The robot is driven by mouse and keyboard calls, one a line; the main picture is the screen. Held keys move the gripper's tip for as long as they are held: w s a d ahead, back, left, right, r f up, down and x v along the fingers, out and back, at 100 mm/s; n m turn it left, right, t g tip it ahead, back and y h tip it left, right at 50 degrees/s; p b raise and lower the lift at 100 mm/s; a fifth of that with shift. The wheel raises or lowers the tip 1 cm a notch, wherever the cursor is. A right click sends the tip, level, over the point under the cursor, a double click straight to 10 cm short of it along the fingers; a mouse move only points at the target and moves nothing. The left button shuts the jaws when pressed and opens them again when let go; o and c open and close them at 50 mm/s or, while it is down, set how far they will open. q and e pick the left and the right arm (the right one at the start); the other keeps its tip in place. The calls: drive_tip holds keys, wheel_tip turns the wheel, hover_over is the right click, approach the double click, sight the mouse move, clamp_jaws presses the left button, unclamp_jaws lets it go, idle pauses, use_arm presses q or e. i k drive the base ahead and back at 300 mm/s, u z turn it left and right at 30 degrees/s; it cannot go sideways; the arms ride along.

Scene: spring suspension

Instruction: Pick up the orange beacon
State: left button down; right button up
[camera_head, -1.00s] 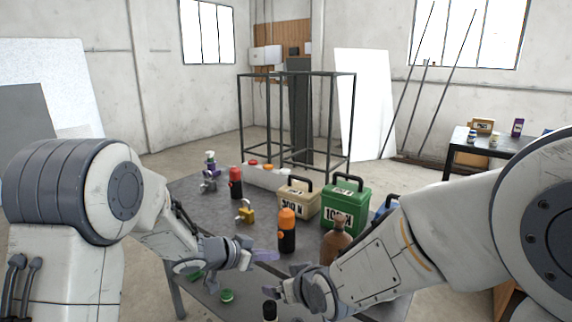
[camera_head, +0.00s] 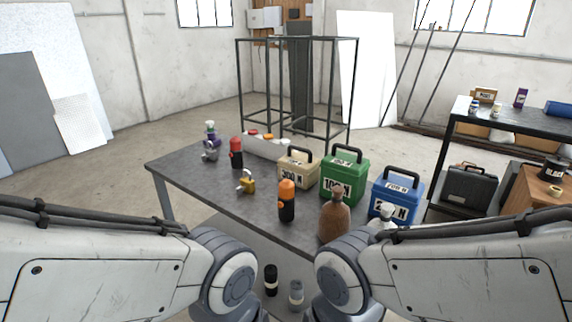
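The orange beacon (camera_head: 286,201) stands upright on the dark grey table (camera_head: 195,178), near its front edge. It has an orange top and a black body. A similar beacon with a red top (camera_head: 236,152) stands farther back to its left. Both of my arms reach in from the lower left and lower right, with their rounded joints below the table's front edge. Neither gripper shows, so I cannot see their fingers. Nothing touches the orange beacon.
A brass padlock (camera_head: 246,183) lies left of the beacon. A brown bottle (camera_head: 334,218) stands close on its right. Behind are beige (camera_head: 297,170), green (camera_head: 343,176) and blue (camera_head: 395,198) weight boxes. A dark wire frame (camera_head: 356,90) rises behind the table.

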sight(286, 187)
drive_tip(key=u, duration=0.55)
drive_tip(key=k, duration=0.65)
drive_tip(key=u, duration=0.7)
drive_tip(key=i, duration=0.8)
drive_tip(key=z, duration=0.3)
drive_tip(key=i, duration=0.8)
drive_tip(key=z, duration=0.85)
drive_tip(key=i, duration=0.35)
drive_tip(key=z, duration=0.15)
